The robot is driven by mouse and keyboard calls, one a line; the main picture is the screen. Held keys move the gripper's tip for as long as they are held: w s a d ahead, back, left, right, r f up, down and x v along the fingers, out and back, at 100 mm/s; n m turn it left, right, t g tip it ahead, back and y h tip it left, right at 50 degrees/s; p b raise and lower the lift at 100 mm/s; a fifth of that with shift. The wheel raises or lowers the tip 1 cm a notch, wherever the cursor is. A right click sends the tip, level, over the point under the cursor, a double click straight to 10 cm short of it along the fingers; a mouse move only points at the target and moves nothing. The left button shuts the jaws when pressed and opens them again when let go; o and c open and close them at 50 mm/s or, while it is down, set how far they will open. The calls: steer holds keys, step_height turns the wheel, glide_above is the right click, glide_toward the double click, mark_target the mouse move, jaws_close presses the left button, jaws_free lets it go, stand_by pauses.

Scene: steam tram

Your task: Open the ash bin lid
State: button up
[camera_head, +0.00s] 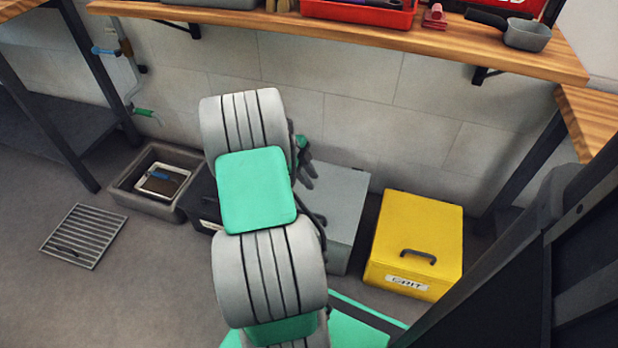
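Two boxes that could be the ash bin stand on the floor by the wall, and I cannot tell which it is. One is a grey box (345,205), its left part hidden behind my arm; its flat top looks closed. The other is a dark box (203,197) left of my arm, mostly hidden, with part of a pale label showing. My gripper (308,172) is partly hidden behind my arm, with dark fingers over the left part of the grey box. I cannot tell whether it is open or touching anything.
A yellow box (417,240) labelled GRIT, with a dark handle, stands right of the grey box. A stone basin (125,185) and a floor grate (83,236) are at left. A wooden shelf (400,38) with trays and a scoop (527,35) runs above.

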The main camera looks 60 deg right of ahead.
jaws_close()
steer(key=shift+c, duration=2.2)
jaws_free()
steer(key=o, duration=0.7)
steer(key=p+v, duration=0.2)
steer(key=v, duration=0.5)
steer(key=shift+r+p, duration=0.35)
steer(key=shift+w+a, duration=0.1)
steer(key=shift+a, duration=0.05)
steer(key=shift+c, duration=0.2)
